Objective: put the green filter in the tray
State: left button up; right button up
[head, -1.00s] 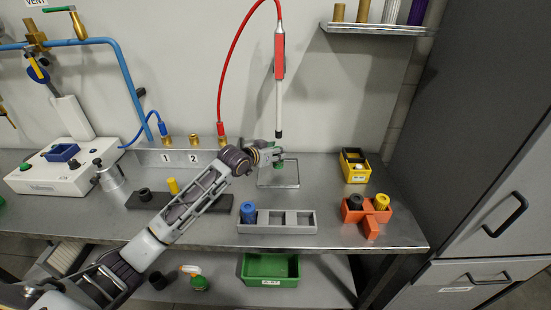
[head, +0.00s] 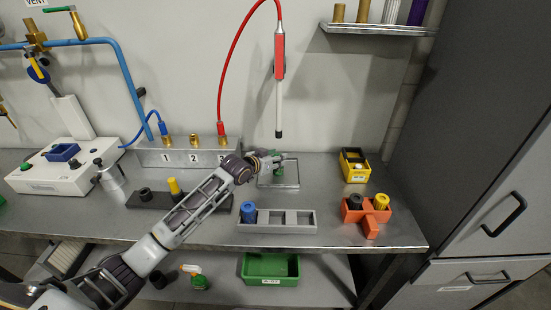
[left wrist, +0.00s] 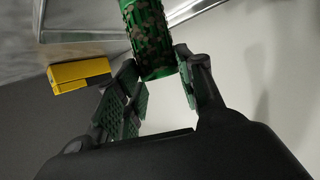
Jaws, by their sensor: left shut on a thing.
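My left gripper (head: 283,160) is at the shallow metal tray (head: 279,184) at the back of the bench. It is shut on the green filter. In the left wrist view the filter (left wrist: 149,38) is a green cylinder with dark patches, its near end between the two fingers (left wrist: 160,88). The tray's rim (left wrist: 190,12) shows beside the filter there. In the head view the gripper mostly hides the filter, and I cannot tell whether it touches the tray floor. My right gripper is not in view.
A grey rack (head: 306,229) with a blue filter (head: 248,212) stands in front. An orange holder (head: 369,230) with black and yellow pieces and a yellow box (head: 354,163) are at the right. A red pen-like tool (head: 280,60) hangs above the tray. A green bin (head: 270,281) is below.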

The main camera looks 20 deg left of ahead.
pick_arm(q)
jog(key=o, duration=1)
jog(key=shift+f, duration=0.1)
jog(key=v, duration=1.2)
dwell(0.6)
